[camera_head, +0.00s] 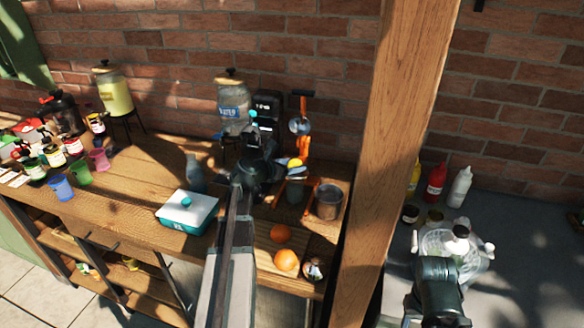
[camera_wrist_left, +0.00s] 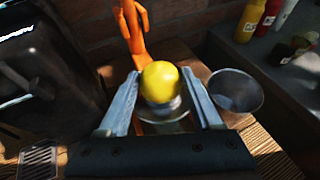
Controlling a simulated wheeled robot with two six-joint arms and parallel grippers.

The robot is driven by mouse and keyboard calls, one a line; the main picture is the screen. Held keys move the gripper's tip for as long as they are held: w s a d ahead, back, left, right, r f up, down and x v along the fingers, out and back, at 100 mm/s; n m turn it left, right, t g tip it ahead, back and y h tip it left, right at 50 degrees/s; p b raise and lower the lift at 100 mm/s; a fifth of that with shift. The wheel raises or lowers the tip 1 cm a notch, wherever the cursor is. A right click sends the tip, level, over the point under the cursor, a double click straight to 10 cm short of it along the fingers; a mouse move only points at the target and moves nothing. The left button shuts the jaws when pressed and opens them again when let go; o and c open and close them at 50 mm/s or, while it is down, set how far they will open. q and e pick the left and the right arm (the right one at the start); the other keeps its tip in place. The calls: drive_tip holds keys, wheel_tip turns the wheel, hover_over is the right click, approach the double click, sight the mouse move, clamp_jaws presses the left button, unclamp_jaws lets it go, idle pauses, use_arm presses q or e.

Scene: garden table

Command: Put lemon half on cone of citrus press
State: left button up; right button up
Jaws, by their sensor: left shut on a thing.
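The lemon half (camera_wrist_left: 160,80) shows its yellow rind between the two fingers of my left gripper (camera_wrist_left: 163,104) in the left wrist view. In the head view, the lemon half (camera_head: 295,162) is a small yellow spot at my left gripper (camera_head: 294,171). The left gripper is shut on it. The orange citrus press (camera_head: 304,145) stands right by it; its orange arm also rises behind the lemon in the wrist view (camera_wrist_left: 134,30). A pale, shiny part shows just under the lemon. The cone is hidden, and I cannot tell whether the lemon touches it. My right gripper (camera_head: 452,246) is at lower right, its jaws unclear.
A metal cup (camera_head: 328,203) stands right of the press. Two oranges (camera_head: 283,247) lie on a board in front. A teal box with white lid (camera_head: 187,211), a grey bottle (camera_head: 195,174) and a water dispenser (camera_head: 233,105) stand left. A wooden post (camera_head: 393,150) stands right.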

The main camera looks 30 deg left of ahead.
use_arm(q)
drive_tip(key=shift+f, duration=0.2)
drive_tip(key=o, duration=1.4)
drive_tip(key=shift+r, duration=0.1)
drive_tip(key=shift+c, duration=0.2)
drive_tip(key=shift+s+r, duration=0.2)
drive_tip(key=shift+r, duration=0.1)
drive_tip(key=p+v, duration=0.4)
drive_tip(key=v, duration=0.7)
drive_tip(key=shift+s+p, duration=0.25)
drive_tip(key=shift+p, duration=0.1)
